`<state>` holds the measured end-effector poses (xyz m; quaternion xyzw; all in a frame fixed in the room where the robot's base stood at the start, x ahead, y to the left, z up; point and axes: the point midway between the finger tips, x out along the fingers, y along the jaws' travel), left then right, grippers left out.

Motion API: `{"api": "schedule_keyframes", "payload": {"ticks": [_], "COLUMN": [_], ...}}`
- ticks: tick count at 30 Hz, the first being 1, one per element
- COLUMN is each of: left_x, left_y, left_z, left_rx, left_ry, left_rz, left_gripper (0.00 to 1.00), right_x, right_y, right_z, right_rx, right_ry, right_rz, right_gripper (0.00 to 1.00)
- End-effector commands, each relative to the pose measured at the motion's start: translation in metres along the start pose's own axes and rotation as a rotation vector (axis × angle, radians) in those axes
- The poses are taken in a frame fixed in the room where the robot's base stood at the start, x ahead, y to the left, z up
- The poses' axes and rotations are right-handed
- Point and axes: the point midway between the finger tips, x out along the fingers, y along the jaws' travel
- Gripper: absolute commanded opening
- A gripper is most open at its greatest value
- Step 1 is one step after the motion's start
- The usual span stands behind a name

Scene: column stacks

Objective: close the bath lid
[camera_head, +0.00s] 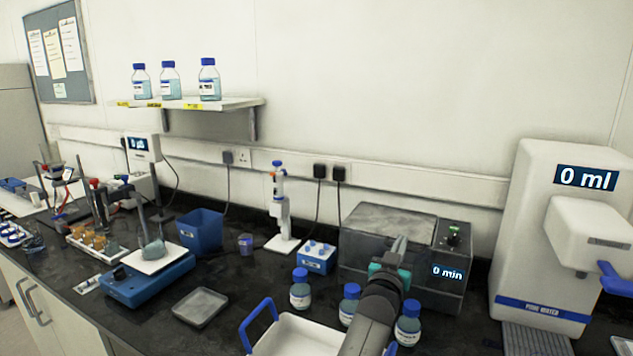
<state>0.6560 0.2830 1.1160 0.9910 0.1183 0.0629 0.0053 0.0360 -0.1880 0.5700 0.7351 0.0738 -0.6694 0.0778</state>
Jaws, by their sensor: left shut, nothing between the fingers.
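The bath (360,262) is a grey metal box on the bench, right of centre, with a control panel reading "0 min" at its right. Its grey lid (385,219) appears to lie flat across the top; whether a small gap is left at the front edge I cannot tell. My left gripper (401,243) is shut and empty, in front of the bath near the lid's front edge. It hides part of the bath's front, and I cannot tell if it touches. My right gripper is not in view.
Blue-capped bottles (300,290) stand close around my left arm, in front of the bath. A white tray with blue handles (300,340) is at the front. A pure water dispenser (530,220) stands right of the bath.

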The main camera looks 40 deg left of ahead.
Motion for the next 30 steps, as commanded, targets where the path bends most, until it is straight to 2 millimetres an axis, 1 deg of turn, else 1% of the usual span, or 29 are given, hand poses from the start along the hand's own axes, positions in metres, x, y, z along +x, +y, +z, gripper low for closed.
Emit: {"api": "schedule_keyframes", "payload": {"ticks": [1,6,22,26,30], "left_x": [-0.001,-0.001,-0.001,0.001,0.005], "left_y": [0.0,0.0,0.0,0.0,-0.001], "left_z": [0.004,0.008,0.008,0.001,-0.015], "left_rx": [0.015,0.046,0.053,0.053,0.053], "left_ry": [0.0,0.001,0.001,0.001,0.002], "left_rz": [0.002,0.006,0.007,0.007,0.007], "left_gripper": [0.0,0.0,0.0,0.0,0.0], "right_x": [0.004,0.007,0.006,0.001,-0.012], "right_y": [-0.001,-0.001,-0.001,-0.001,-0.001], "right_z": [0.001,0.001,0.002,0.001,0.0], "right_rx": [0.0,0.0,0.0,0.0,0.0], "right_ry": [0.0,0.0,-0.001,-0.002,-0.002], "right_rz": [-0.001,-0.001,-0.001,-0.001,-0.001], "right_gripper": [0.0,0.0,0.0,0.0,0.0]}}
